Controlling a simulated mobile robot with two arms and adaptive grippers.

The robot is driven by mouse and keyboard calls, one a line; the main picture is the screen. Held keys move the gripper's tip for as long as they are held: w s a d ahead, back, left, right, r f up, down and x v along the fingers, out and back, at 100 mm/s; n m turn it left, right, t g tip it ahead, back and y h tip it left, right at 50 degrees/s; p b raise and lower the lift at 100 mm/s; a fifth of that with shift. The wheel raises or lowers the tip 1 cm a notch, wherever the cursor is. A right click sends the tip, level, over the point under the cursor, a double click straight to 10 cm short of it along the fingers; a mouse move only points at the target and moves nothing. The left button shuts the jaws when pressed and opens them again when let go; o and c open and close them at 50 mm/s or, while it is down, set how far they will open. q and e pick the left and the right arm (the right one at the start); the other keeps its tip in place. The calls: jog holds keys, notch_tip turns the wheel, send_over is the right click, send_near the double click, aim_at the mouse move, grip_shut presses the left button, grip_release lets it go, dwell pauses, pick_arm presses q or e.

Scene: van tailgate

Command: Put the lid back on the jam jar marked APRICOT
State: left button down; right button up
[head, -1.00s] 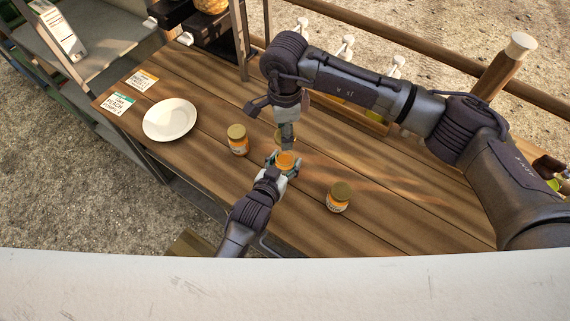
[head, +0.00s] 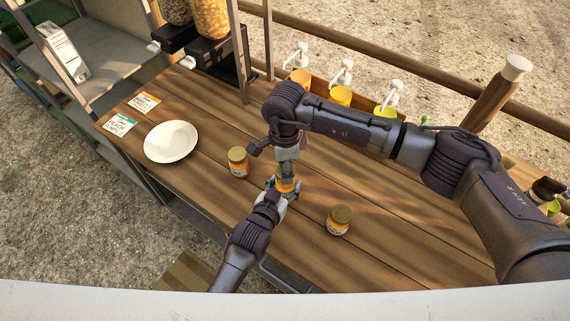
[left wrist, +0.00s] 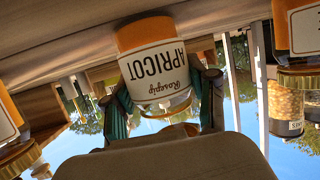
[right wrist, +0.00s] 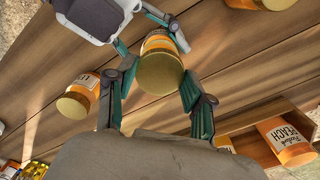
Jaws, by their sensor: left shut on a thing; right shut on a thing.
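The APRICOT jar (left wrist: 152,62) shows its label upside down in the left wrist view. My left gripper (left wrist: 160,88) is shut on its sides, its fingers on either side of the glass. In the head view the jar (head: 285,184) is between my left gripper (head: 280,191) and my right gripper (head: 287,158) above. In the right wrist view my right gripper (right wrist: 157,75) is shut on the round gold lid (right wrist: 160,74), which is over the jar's mouth. A clear glass rim shows in the left wrist view; I cannot tell whether the lid is fully seated.
Two lidded jars stand on the wooden counter, one left (head: 238,162) and one right (head: 339,221); a PEACH label (right wrist: 285,136) shows in the right wrist view. A white plate (head: 171,142) and cards (head: 117,125) lie left. Pump-topped containers (head: 341,95) stand at the back.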

aim_at(285, 186)
jog(key=shift+f, duration=0.1)
jog(key=shift+f, duration=0.8)
jog(key=shift+f, duration=0.55)
